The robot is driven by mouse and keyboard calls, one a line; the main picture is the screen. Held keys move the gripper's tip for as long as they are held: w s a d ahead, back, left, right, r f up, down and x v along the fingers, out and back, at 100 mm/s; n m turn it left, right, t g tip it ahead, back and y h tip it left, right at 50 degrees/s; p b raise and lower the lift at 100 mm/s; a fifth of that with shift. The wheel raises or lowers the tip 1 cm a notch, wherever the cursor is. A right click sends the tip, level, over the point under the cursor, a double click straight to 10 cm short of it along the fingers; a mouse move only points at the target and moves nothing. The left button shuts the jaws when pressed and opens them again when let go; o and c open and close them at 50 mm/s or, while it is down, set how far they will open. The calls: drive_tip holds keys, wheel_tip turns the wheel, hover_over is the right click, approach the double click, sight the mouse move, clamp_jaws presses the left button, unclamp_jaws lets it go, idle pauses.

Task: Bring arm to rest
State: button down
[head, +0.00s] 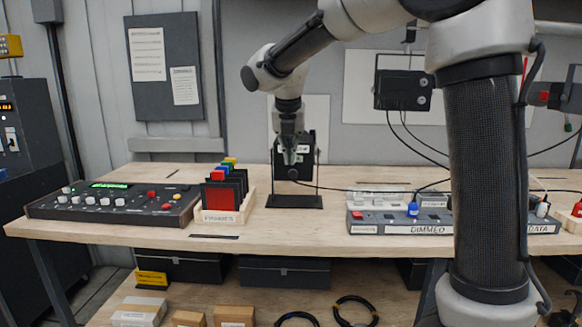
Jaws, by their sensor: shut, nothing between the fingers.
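My arm reaches in from the upper right and bends down at the left of centre. My gripper (291,160) points down above the middle of the workbench (270,232). It is shut, with nothing seen between its fingers. Behind or beside it stands a small black device on a flat black stand (294,201); I cannot tell whether the gripper touches it. The gripper hides part of that device.
A black control console (115,207) and a wooden rack (222,214) of coloured cards stand left. A grey "DIMMEO" panel (390,220) with a blue plug (413,209) lies right, partly behind my column. Cables hang from a wall box (402,90). Boxes sit below.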

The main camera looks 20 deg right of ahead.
drive_tip(key=s+d+f+m, duration=0.1)
drive_tip(key=s+d+m, duration=0.4)
drive_tip(key=s+m, duration=0.5)
drive_tip(key=s+d+f+m+y, duration=0.1)
drive_tip(key=s+d+m, duration=0.4)
drive_tip(key=s+m, duration=0.6)
drive_tip(key=s+d+f+m, duration=0.3)
drive_tip(key=s+d+m, duration=0.2)
drive_tip(key=s+m, duration=0.6)
drive_tip(key=shift+s+d, duration=0.4)
